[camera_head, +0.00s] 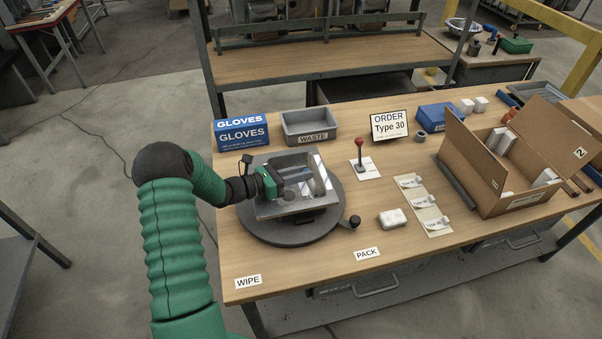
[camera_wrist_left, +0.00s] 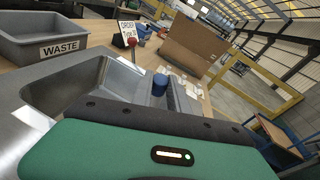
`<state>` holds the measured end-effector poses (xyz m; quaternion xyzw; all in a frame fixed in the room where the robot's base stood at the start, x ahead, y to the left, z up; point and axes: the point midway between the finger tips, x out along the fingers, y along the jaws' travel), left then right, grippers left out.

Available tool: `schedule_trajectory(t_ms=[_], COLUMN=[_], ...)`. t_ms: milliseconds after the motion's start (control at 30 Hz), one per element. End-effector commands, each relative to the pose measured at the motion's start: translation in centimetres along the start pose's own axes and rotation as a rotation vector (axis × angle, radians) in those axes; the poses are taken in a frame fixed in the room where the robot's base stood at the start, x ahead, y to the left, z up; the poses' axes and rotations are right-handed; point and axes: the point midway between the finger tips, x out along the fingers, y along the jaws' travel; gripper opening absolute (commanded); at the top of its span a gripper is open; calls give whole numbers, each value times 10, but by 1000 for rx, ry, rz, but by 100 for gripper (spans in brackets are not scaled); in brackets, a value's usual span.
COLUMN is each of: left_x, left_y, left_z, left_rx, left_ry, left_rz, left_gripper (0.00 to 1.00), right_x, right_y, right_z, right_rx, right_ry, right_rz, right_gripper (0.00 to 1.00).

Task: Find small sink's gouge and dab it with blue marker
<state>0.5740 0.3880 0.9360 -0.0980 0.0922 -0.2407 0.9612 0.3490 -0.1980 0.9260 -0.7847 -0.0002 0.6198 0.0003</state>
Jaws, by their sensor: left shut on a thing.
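The small grey steel sink (camera_head: 265,208) sits on a dark round turntable (camera_head: 290,232) at the table's left. Its rim and basin also show in the left wrist view (camera_wrist_left: 70,85). My left gripper (camera_head: 285,182), green and black, reaches in from the left over the basin. It is shut on what looks like the blue marker (camera_wrist_left: 160,84), whose blue end stands out past the green gripper body in the wrist view. I cannot make out a gouge on the sink; the gripper covers part of the basin. My right gripper is not in view.
A grey WASTE bin (camera_head: 309,126) and blue GLOVES box (camera_head: 241,132) stand behind the sink. A red-knobbed lever (camera_head: 360,150), an ORDER sign (camera_head: 389,125), a card strip with white parts (camera_head: 424,205) and an open carton (camera_head: 520,160) lie right.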

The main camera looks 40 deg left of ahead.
Motion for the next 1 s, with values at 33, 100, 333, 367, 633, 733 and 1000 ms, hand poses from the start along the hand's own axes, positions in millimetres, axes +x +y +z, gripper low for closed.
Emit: schedule_trajectory(t_ms=[33, 100, 333, 367, 633, 733, 1000], left_x=[-1, -1, 0, 0, 0, 0, 0], left_y=[-2, -2, -2, -2, -2, -2, -2], left_z=[-14, -15, -15, -15, -15, -15, -16], left_rx=[-20, -21, -21, -21, -21, -21, -20], left_ry=[21, 21, 21, 21, 21, 21, 21], left_rz=[-2, -2, -2, -2, -2, -2, -1], left_gripper=[0, 0, 0, 0, 0, 0, 0], right_x=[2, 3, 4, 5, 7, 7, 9], right_y=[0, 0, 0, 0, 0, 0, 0], right_z=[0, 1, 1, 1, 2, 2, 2], right_rx=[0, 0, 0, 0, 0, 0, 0], right_ry=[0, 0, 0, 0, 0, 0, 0], right_rz=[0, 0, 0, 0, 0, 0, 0], right_gripper=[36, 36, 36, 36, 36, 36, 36])
